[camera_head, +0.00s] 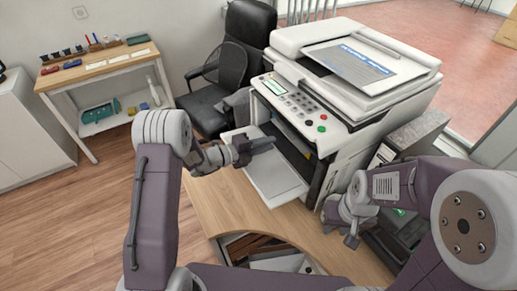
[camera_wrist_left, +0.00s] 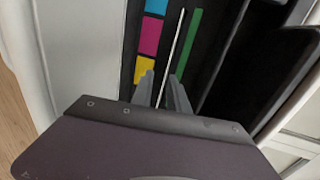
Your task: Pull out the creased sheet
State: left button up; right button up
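The white printer (camera_head: 330,150) stands on the counter with its front flap (camera_head: 275,178) folded down. My left gripper (camera_head: 262,144) is above the flap, pointing into the front opening. In the left wrist view, a thin white sheet edge (camera_wrist_left: 178,50) runs into the dark opening. The left fingers (camera_wrist_left: 162,88) stand apart, one on each side of this edge, with gaps showing. Creases cannot be made out, and the sheet is hidden in the head view. My right gripper (camera_head: 342,232) is empty, low in front of the printer's right side, with its fingers apart.
Cyan, magenta and yellow blocks (camera_wrist_left: 149,38) lie left of the sheet edge, and a green strip (camera_wrist_left: 189,45) lies right of it. A wooden counter (camera_head: 235,210) is below. A black chair (camera_head: 235,70) stands behind, and a side table (camera_head: 100,70) is at the left.

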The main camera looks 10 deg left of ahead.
aim_at(287, 136)
pick_arm(q)
jog(key=shift+r+x, duration=0.25)
jog(key=shift+x, duration=0.9)
jog(key=shift+r+x, duration=0.3)
jog(key=shift+x, duration=0.85)
jog(key=shift+r+x, duration=0.25)
jog(key=shift+x, duration=0.95)
jog(key=shift+w+d, duration=0.1)
jog(key=shift+d, duration=0.05)
grip_shut()
